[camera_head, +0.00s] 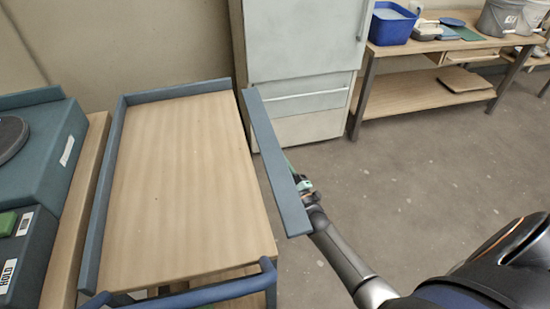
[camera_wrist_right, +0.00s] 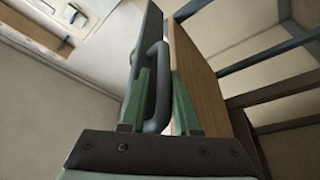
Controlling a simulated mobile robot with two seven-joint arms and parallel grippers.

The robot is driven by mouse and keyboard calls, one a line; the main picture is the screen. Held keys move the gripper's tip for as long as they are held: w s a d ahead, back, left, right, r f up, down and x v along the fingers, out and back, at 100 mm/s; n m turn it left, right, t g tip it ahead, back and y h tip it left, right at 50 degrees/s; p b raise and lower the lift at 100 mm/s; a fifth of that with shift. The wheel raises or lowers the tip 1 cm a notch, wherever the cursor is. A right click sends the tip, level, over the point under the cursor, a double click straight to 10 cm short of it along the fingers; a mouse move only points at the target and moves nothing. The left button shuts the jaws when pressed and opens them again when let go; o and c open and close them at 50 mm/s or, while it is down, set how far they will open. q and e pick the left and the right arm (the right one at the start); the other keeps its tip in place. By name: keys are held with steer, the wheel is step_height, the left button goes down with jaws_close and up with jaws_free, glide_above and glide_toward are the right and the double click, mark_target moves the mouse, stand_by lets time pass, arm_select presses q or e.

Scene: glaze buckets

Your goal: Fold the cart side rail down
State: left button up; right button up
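The cart (camera_head: 190,170) has a pale wooden top with blue rails along its left and far sides. Its right side rail (camera_head: 275,160) is a long blue-grey strip set off from the top's right edge, with floor showing in the gap; I cannot tell its exact tilt. My right gripper (camera_head: 303,184) is at the rail's outer side, partly hidden by it. In the right wrist view, its green fingers (camera_wrist_right: 160,105) lie close on either side of the grey loop handle (camera_wrist_right: 163,80), against the rail (camera_wrist_right: 150,28). My left gripper is not in view.
A blue push bar (camera_head: 215,292) crosses the cart's near end. Teal and dark boxes (camera_head: 40,160) stand to the left. A pale cabinet (camera_head: 305,45) stands behind; a wooden bench (camera_head: 460,40) with a blue tub (camera_head: 392,25) is back right. Floor right of the cart is open.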

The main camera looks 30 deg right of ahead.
arm_select(q)
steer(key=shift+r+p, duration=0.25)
steer(key=shift+p, duration=0.1)
arm_select(e)
steer(key=v, duration=1.2)
steer(key=shift+s, duration=0.25)
steer(key=shift+n, duration=0.3)
steer(key=b+x, duration=0.1)
steer(key=x, duration=0.3)
steer(key=f+b+x, duration=0.1)
steer(key=x, duration=0.3)
steer(key=b+x, duration=0.1)
steer(key=x, duration=0.4)
steer(key=shift+w+a+f, duration=0.2)
steer(key=shift+a+f, duration=0.05)
steer(key=shift+f, duration=0.1)
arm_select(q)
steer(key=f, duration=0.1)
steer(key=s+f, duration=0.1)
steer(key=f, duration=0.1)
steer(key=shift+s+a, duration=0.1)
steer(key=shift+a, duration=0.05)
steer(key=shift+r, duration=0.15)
arm_select(e)
jaws_close()
